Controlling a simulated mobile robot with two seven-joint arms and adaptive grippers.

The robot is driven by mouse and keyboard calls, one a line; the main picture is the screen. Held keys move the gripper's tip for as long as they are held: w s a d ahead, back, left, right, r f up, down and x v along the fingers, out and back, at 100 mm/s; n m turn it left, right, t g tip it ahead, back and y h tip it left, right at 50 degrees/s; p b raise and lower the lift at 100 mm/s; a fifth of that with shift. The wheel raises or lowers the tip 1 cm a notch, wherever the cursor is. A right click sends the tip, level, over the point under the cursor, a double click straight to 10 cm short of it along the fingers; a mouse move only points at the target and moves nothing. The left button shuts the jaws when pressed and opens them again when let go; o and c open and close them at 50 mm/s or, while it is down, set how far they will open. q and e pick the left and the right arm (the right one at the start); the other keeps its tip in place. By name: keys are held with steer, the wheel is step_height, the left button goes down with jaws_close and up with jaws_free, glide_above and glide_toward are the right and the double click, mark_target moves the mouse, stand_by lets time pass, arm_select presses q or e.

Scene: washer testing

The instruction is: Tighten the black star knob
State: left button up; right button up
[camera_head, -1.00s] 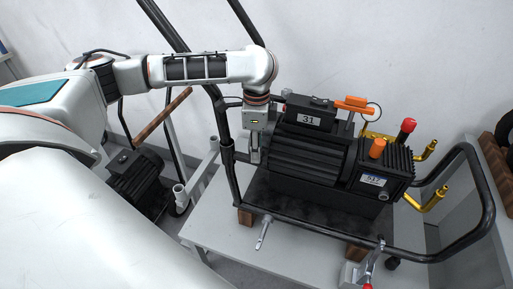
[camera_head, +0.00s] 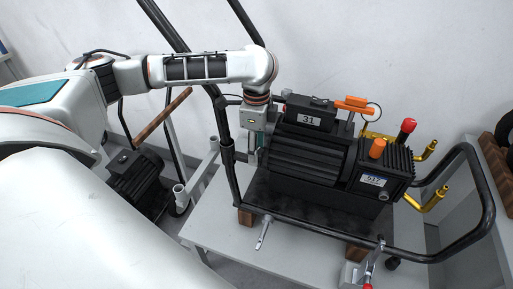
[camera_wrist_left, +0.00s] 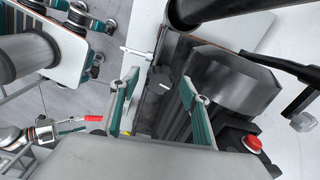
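A small dark knob (camera_wrist_left: 158,79), which looks like the black star knob, shows in the left wrist view at the end of the black pump (camera_head: 310,155). Its lobes are hard to make out. My left gripper (camera_wrist_left: 160,82) has its two teal fingers spread, one on each side of the knob. A gap shows on both sides, so it appears not gripped. In the head view my left gripper (camera_head: 257,148) points down at the pump's left end and hides the knob.
The pump stands inside a black tubular frame (camera_head: 485,200) on a grey cart top (camera_head: 215,235). A frame post (camera_head: 228,155) is close to my left gripper. Orange caps (camera_head: 377,148), a red knob (camera_head: 408,125) and brass pipes (camera_head: 433,200) are at the right.

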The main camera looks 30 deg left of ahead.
arm_select(q)
step_height(320, 180, up, 12)
stand_by(0.8)
